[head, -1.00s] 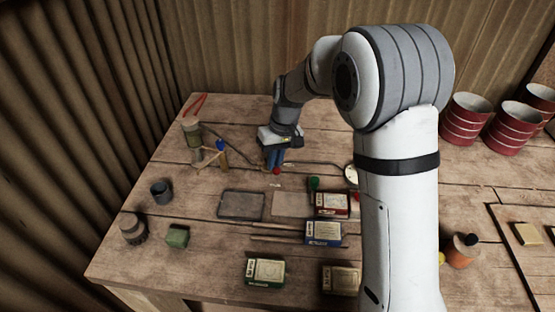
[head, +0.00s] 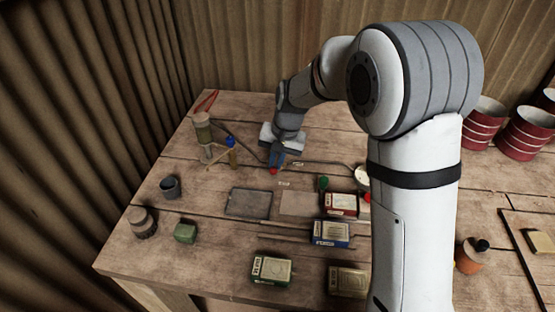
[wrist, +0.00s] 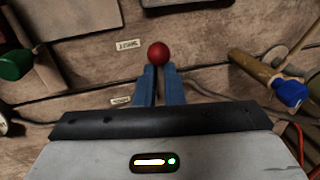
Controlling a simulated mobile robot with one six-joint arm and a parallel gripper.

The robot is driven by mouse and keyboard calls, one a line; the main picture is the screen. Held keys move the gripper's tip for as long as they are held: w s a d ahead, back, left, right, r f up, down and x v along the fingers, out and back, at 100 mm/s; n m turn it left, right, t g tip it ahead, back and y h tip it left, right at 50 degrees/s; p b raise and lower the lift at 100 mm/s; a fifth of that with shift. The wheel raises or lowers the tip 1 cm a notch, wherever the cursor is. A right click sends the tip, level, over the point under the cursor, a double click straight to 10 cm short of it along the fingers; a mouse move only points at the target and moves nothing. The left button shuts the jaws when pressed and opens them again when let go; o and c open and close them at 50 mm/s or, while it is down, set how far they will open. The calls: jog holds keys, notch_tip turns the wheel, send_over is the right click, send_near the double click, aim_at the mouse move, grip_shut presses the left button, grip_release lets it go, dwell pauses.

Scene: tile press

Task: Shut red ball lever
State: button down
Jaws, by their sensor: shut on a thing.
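The red ball (head: 273,171) of the lever is at the middle of the bench, just below my fingertips in the head view. In the wrist view the red ball (wrist: 158,54) sits at the tips of my two blue fingers. My gripper (head: 276,163) points down at it and is shut on the lever; the finger tips (wrist: 160,72) are close together. The lever's rod below the ball is mostly hidden by the fingers.
A blue-topped handle (head: 231,144) stands left of my gripper and a green ball (head: 323,182) stands right. A dark tray (head: 249,203) and several small boxes, including a red one (head: 341,205), lie nearer. Thin dark rods or cables run along the bench.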

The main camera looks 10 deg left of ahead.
jog(key=shift+s+f, duration=0.2)
jog(key=c, duration=1.5)
grip_release()
jog(key=shift+r, duration=0.1)
jog(key=shift+w, duration=0.1)
jog(key=shift+r, duration=0.15)
jog(key=shift+d+r, duration=0.25)
jog(key=shift+r, duration=1)
jog(key=shift+d+r, duration=0.25)
jog(key=shift+r, duration=0.95)
jog(key=shift+d+r, duration=0.25)
jog(key=shift+r, duration=1)
